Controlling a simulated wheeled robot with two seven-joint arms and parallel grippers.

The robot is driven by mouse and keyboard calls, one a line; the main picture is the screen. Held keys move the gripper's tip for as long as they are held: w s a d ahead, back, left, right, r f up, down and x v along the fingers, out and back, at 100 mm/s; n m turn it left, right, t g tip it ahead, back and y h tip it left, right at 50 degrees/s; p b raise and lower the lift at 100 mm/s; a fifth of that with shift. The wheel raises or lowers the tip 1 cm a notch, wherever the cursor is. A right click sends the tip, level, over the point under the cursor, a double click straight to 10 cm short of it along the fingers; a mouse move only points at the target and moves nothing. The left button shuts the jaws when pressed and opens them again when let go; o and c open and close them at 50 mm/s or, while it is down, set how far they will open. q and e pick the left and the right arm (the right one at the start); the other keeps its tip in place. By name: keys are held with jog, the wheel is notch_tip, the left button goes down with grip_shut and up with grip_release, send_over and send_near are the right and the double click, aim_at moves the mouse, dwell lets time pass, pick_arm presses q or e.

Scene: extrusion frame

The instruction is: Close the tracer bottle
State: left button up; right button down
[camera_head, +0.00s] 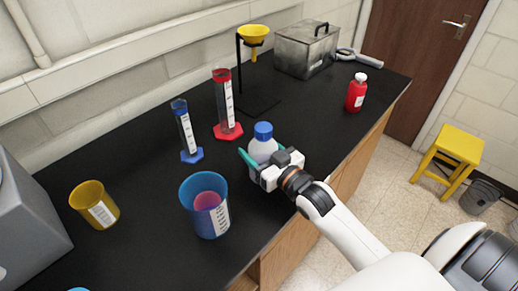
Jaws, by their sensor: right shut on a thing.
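A translucent white bottle (260,147) with a blue cap (264,131) stands upright on the black bench near its front edge. The cap sits on top of the bottle; I cannot tell how tightly it is seated. My right gripper (262,155) comes in from the lower right and is shut on the bottle's body, with teal fingers around it below the cap. The gripper hides the bottle's lower part. A red bottle (355,95) with a white cap (361,77) stands apart at the right. I cannot tell from labels which is the tracer bottle. My left gripper is not in view.
A blue beaker (207,222) with a pink object inside and a yellow beaker (97,207) stand at left. Blue (188,137) and red (224,105) cylinders, a funnel stand (239,70) and a metal box (305,50) stand behind. Bench between the held bottle and red bottle is clear.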

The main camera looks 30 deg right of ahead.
jog(key=shift+f, duration=0.15)
jog(key=shift+f, duration=0.1)
jog(key=shift+c, duration=1.6)
grip_release()
jog(key=shift+r, duration=0.25)
jog(key=s, duration=0.3)
jog(key=s+d+b, duration=0.1)
jog(key=s, duration=0.3)
jog(key=s+d+b, duration=0.1)
jog(key=s, duration=0.2)
jog(key=shift+s+f, duration=0.2)
jog(key=shift+s, duration=0.05)
jog(key=shift+s+r+b, duration=0.1)
jog(key=shift+s+b, duration=0.2)
jog(key=shift+s, duration=0.4)
